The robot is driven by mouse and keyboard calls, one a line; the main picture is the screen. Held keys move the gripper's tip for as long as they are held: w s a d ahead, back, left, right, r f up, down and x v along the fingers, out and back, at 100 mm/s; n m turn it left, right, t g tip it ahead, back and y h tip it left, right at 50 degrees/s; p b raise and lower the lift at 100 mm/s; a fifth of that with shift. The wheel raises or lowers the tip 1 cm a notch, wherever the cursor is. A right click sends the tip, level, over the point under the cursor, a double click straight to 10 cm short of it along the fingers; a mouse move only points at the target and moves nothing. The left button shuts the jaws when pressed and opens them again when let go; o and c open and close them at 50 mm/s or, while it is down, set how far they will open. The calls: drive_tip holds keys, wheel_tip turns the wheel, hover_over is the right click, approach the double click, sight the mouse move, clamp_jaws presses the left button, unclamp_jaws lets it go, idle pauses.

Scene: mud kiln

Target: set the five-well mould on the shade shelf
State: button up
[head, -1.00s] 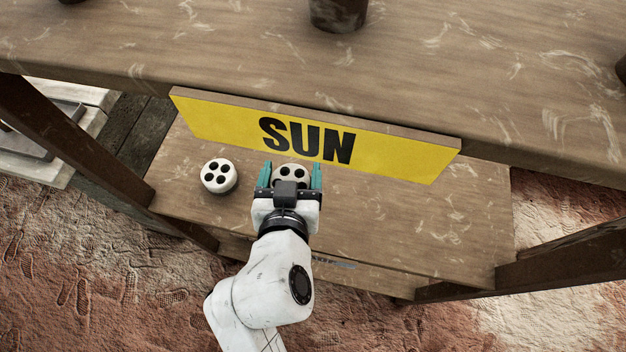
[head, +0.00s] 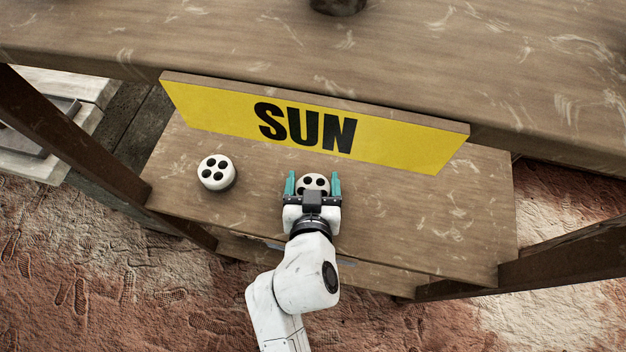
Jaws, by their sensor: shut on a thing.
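My gripper (head: 313,183) is shut on a pale round mould (head: 314,180) with dark wells in its top. The gripper body hides its near side, so I cannot tell its full well count. It is over the lower shelf board (head: 400,220), near the front edge; I cannot tell whether it touches the board. A second white round mould (head: 216,171) with several dark wells sits on the same board to the left, apart from my gripper.
A yellow board reading SUN (head: 310,128) hangs at the upper shelf (head: 420,65), over the back of the lower one. A dark pot (head: 338,5) stands on top. Dark posts (head: 75,135) flank the shelves. The lower board's right side is clear.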

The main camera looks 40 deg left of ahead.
drive_tip(key=shift+f, duration=0.1)
drive_tip(key=o, duration=0.9)
drive_tip(key=shift+r, duration=0.2)
drive_tip(key=v, duration=1.2)
drive_tip(key=shift+p, duration=0.4)
drive_tip(key=shift+f, duration=0.1)
